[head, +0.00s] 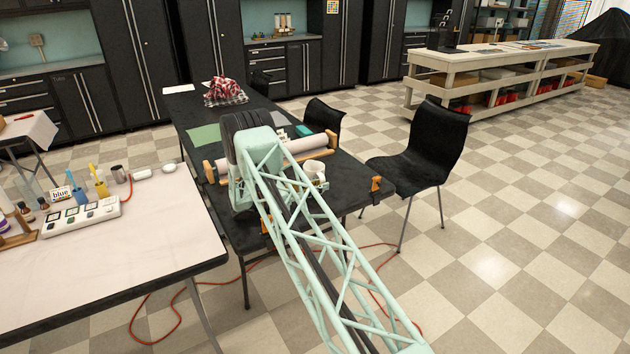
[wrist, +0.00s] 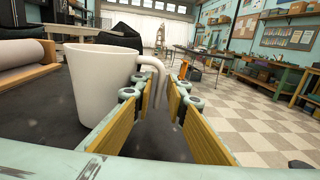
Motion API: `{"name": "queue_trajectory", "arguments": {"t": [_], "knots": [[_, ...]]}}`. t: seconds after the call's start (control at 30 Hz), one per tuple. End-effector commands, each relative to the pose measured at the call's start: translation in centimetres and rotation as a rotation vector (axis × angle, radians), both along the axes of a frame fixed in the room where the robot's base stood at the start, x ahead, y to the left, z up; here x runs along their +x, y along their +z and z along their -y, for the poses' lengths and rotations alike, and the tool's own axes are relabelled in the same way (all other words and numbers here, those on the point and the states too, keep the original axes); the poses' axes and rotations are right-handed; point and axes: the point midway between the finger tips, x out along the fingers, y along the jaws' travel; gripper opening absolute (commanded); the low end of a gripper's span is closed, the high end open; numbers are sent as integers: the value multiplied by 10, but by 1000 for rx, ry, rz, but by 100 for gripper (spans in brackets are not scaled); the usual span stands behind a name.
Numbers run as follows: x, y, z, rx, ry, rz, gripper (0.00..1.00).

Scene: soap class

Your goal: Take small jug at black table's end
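The small white jug (head: 314,167) stands near the end of the black table (head: 345,186), partly hidden by my arm in the head view. In the wrist view the jug (wrist: 98,82) is large and upright at left, with its handle (wrist: 156,68) turned toward the right. My gripper (wrist: 160,92) is open, its yellow-padded fingers spread. The handle shows at the gap between the fingertips, and the jug's body is beyond the left finger. I cannot tell whether either finger touches it. My arm hides most of the gripper in the head view.
A paper roll (head: 306,143) on a wooden holder lies behind the jug. An orange clamp (head: 376,184) grips the table edge. A black chair (head: 425,150) stands close on the right. A red-and-white cloth (head: 224,91) lies at the far end. A white table (head: 150,225) stands left.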

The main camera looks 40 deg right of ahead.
Motion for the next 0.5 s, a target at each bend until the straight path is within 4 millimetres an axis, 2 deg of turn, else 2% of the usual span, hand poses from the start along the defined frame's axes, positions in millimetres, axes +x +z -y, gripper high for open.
{"name": "queue_trajectory", "arguments": {"t": [0.17,0.5], "knots": [[-2,0,9,0,-1,0,14],[-2,0,10,0,0,0,14]]}}
